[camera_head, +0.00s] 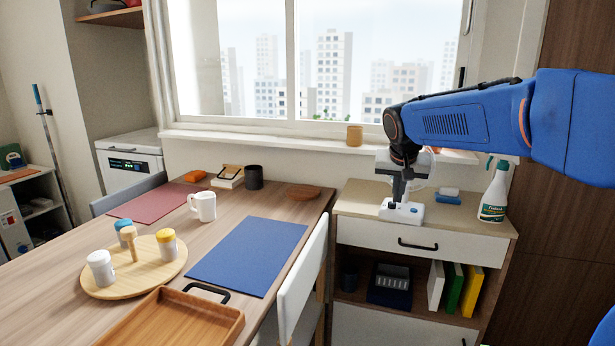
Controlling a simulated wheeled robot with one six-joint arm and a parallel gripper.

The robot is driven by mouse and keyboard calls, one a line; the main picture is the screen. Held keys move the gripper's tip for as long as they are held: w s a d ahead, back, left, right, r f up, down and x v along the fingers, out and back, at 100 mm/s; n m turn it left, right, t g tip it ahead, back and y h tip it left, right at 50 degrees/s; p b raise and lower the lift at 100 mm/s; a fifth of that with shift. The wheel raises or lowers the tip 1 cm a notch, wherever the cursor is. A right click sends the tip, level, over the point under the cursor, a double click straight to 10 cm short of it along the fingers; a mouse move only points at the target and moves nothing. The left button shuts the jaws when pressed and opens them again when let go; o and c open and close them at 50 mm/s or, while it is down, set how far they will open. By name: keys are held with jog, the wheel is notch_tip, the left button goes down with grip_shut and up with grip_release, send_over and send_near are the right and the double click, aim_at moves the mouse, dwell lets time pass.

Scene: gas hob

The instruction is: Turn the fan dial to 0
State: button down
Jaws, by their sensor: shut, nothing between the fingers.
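My gripper (398,203) is shut and points down over a small white device (387,213) on top of the cabinet. Its fingertips are at or just above the device's top, and I cannot tell whether they touch. The device has a small dark or blue mark on its right part. A fan dial cannot be made out clearly; any dial on the device is too small or hidden behind the fingers, and its setting cannot be read.
The device stands on a cabinet (470,222) with a drawer and shelf. A blue sponge holder (447,198) and a spray bottle (494,194) stand to its right. A window sill (280,145) runs behind. A dining table (50,245) with mats, a mug and a tray lies left.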

aim_at(394, 208)
notch_tip(394, 208, up, 3)
jog(key=shift+f, duration=0.1)
dwell(0.4)
jog(key=shift+w+a+r, duration=0.2)
jog(key=shift+w+a, duration=0.15)
jog(key=shift+a, duration=0.2)
jog(key=shift+w+a+r, duration=0.2)
jog(key=shift+w+a, duration=0.15)
jog(key=shift+a, duration=0.2)
jog(key=shift+f, duration=3.45)
jog(key=shift+w+d, duration=0.4)
jog(key=shift+d, duration=0.05)
jog(key=shift+s+d, duration=0.2)
jog(key=shift+d, duration=0.45)
